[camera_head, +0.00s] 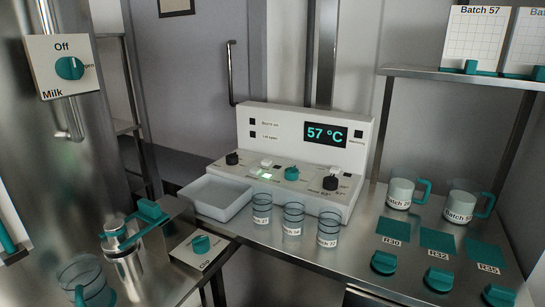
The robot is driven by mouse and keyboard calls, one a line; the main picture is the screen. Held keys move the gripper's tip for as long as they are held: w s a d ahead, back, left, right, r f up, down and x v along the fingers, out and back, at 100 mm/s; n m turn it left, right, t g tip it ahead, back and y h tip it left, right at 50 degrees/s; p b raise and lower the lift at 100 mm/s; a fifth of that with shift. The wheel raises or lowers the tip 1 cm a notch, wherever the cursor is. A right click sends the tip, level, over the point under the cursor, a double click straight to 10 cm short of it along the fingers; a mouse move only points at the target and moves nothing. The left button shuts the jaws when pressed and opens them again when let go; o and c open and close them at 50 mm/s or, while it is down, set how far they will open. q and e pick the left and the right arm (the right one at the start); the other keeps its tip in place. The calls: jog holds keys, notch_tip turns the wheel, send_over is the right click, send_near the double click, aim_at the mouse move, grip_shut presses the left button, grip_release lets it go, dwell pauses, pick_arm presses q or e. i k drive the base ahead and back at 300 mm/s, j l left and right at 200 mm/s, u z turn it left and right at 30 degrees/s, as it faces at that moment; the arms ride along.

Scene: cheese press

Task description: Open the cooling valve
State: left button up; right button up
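No knob carries a label that I can clearly read as cooling. A white control panel (300,130) stands at the back of the counter with a display showing 57 °C. On its sloped front are a teal knob (291,173), a black knob (232,158) at the left and another black knob (330,183) at the right. A teal knob on a small white plate (202,245) sits on the lower left surface; its label is too small to read. A white valve plate marked Off and Milk (60,50) with a teal knob is at the upper left. Neither gripper is in view.
A grey tray (215,197) and several clear cups (293,219) stand before the panel. Two mugs (402,193), teal pads (438,241) and teal knob-shaped pieces (438,279) occupy the right counter. A metal vessel with a teal handle (125,262) stands lower left.

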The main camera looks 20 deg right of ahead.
aim_at(291, 173)
jog(key=k+l+u, duration=0.1)
jog(key=l+u, duration=0.3)
jog(key=k+l+u, duration=0.15)
jog(key=u, duration=0.25)
